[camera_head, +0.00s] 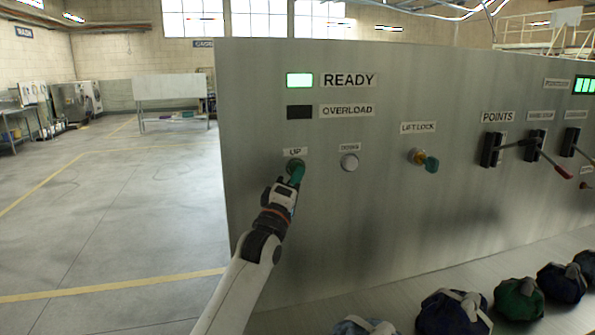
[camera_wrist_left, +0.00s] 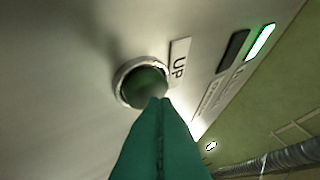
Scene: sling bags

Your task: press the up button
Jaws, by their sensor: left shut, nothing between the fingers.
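The up button (camera_head: 294,165) is a green round button in a metal ring, under the label UP on the grey metal panel (camera_head: 350,230). In the left wrist view the button (camera_wrist_left: 145,86) is dark green and seen close up. My left gripper (camera_head: 297,174) is shut and empty, its teal fingers pointing at the button from just below and covering part of it. In the left wrist view the fingertips (camera_wrist_left: 162,104) overlap the button's lower right edge; I cannot tell whether they touch it. My right gripper is not in view.
A lit green READY lamp (camera_head: 299,80) and a dark OVERLOAD lamp (camera_head: 299,112) sit above. A pale DOWN button (camera_head: 349,162), a LIFT LOCK key (camera_head: 424,160) and levers (camera_head: 493,149) are to the right. Several bags (camera_head: 453,312) lie on the ledge below. The floor at left is open.

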